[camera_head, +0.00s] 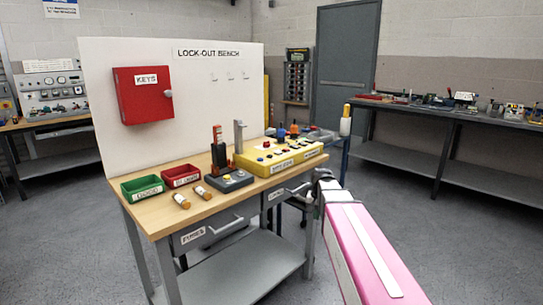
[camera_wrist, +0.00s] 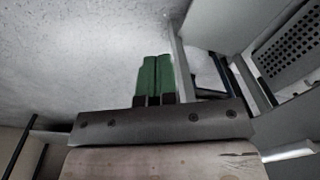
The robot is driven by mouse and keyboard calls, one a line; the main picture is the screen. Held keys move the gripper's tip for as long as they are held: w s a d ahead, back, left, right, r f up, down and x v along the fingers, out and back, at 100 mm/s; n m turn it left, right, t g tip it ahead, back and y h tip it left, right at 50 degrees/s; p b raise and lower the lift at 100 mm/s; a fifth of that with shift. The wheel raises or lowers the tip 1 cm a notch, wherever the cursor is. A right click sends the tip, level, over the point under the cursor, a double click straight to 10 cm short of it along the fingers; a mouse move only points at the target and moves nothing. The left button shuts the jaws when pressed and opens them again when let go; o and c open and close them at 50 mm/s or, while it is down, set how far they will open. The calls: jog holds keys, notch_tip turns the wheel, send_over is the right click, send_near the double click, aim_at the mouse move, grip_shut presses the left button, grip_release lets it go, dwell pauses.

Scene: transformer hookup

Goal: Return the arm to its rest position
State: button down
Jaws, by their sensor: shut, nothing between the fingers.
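My gripper (camera_wrist: 156,62) shows in the wrist view as two green fingers side by side. They are shut together with nothing between them, over an open stretch of pale grey floor. In the head view my pink arm reaches up from the lower right to a dark joint near the right end of the bench. The gripper itself cannot be made out there.
The lock-out bench (camera_head: 168,228) carries a green bin (camera_head: 142,190), a red bin (camera_head: 181,176), two small cylinders, a grey switch box (camera_head: 229,181) and a yellow panel (camera_head: 262,165). A red key cabinet (camera_head: 143,95) hangs behind.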

jog(key=s+f+n, duration=0.3)
jog(key=s+f, duration=0.9)
jog(key=s, duration=0.4)
jog(key=shift+d+f, duration=0.15)
jog(key=shift+f, duration=0.2)
jog(key=shift+s, duration=0.1)
